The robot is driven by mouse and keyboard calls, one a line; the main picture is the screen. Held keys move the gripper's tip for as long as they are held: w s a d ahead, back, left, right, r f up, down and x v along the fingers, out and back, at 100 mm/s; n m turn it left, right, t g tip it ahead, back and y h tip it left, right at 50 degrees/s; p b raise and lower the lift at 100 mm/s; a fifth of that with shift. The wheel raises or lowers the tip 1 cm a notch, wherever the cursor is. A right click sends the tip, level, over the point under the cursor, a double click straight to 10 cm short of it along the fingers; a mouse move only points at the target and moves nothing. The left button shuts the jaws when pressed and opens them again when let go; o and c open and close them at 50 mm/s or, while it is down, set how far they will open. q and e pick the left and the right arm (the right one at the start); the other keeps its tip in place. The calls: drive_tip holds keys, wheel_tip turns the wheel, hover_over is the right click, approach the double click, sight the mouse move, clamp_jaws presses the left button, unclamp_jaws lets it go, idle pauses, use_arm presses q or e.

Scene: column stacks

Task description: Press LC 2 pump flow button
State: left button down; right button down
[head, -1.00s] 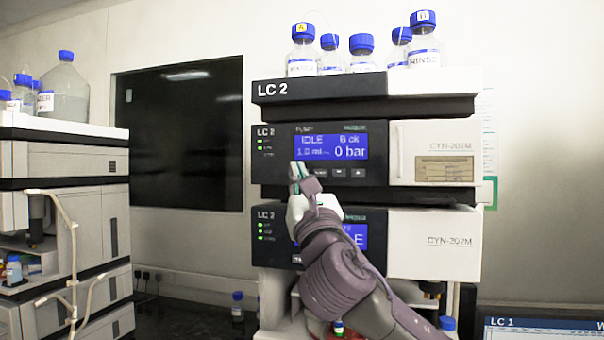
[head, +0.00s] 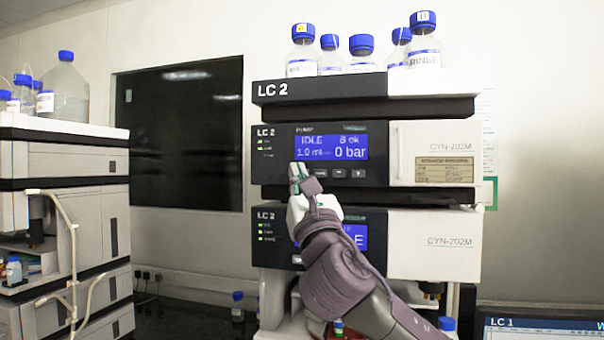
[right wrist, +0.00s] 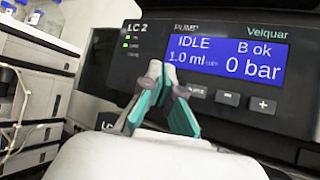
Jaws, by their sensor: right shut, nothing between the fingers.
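The LC 2 pump module (head: 272,172) has a black front panel and a blue screen (head: 331,147) reading IDLE, 1.0 ml and 0 bar. A row of small dark buttons sits under the screen; a minus button (right wrist: 228,98) and a plus button (right wrist: 263,105) show in the right wrist view. Another button (right wrist: 196,91) is partly hidden by a finger. My right gripper (head: 298,172) is shut and empty, its teal fingertips at the lower left of the screen. In the right wrist view the fingertips (right wrist: 162,72) overlap the left part of the button row. I cannot tell whether they touch the panel. My left gripper is out of view.
A second LC 2 module (head: 432,242) sits below, partly behind my right arm. Blue-capped bottles (head: 362,52) stand on top of the stack. Another instrument stack (head: 65,185) with looping tubing is at the left. A monitor (head: 540,328) shows at lower right.

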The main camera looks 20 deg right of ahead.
drive_tip(key=shift+w+d, duration=0.2)
drive_tip(key=shift+w, duration=0.05)
drive_tip(key=shift+w+d, duration=0.25)
drive_tip(key=shift+w, duration=0.1)
idle(0.7)
idle(0.4)
drive_tip(key=shift+s+a+p, duration=0.35)
drive_tip(key=shift+s+a, duration=0.15)
drive_tip(key=shift+s, duration=0.2)
drive_tip(key=s+a, duration=0.1)
drive_tip(key=s, duration=0.1)
drive_tip(key=s+a, duration=0.1)
drive_tip(key=s, duration=0.1)
drive_tip(key=shift+a+p, duration=0.3)
drive_tip(key=shift+a, duration=0.1)
idle(0.5)
